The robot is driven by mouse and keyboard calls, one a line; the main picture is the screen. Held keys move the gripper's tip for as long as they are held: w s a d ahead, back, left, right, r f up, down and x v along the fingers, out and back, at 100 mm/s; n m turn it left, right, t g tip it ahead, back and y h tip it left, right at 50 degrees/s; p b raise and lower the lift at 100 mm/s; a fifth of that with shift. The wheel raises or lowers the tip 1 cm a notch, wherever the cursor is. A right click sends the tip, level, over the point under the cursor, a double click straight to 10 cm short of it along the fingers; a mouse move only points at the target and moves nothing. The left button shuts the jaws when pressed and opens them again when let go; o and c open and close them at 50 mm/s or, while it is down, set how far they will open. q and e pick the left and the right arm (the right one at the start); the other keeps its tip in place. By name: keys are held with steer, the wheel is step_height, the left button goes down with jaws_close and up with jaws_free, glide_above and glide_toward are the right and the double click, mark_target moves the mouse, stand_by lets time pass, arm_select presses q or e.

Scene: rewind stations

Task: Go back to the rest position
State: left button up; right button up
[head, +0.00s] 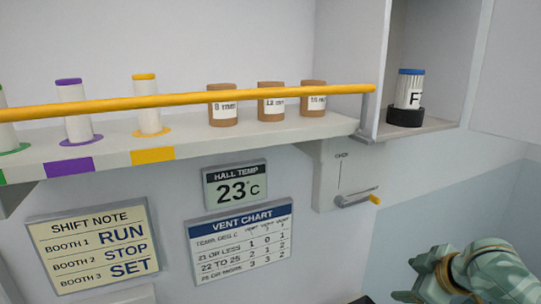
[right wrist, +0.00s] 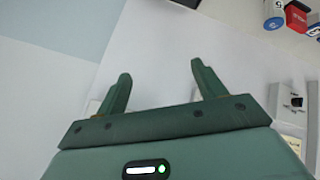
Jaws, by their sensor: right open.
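My right gripper (head: 424,284) is at the lower right of the head view, below and to the right of the shelf, in front of the wall. In the right wrist view, its two green fingers (right wrist: 160,74) stand apart with nothing between them. It touches nothing that I can see. My left gripper is in neither view.
A long shelf (head: 105,155) with a yellow rail (head: 200,100) holds spools and brown jars (head: 222,108). A blue-topped canister (head: 410,90) stands in a cubby at the right. A crank (head: 357,199) sticks out below. Wall signs (head: 92,245) hang underneath. The lower right wall is bare.

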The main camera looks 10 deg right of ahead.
steer(key=s+a+f+h, duration=0.2)
steer(key=s+a+f, duration=0.4)
steer(key=f, duration=0.4)
steer(key=s+f+m+g+h, duration=0.1)
steer(key=s+f+h, duration=0.25)
steer(key=s, duration=0.85)
steer(key=s+a+f+m+g+y+b, duration=0.1)
steer(key=s+a+f+g+b, duration=0.15)
steer(key=f, duration=1.35)
steer(key=s+a+f+g+y+b, duration=0.15)
steer(key=f+b, duration=0.25)
steer(key=f, duration=1.2)
steer(key=s+f+m+g+y+b, duration=0.1)
steer(key=s+f+b, duration=0.4)
steer(key=s+f, duration=1.6)
steer(key=shift+a+f+m+g+y, duration=0.3)
steer(key=shift+f+m+g, duration=0.25)
steer(key=shift+m, duration=0.55)
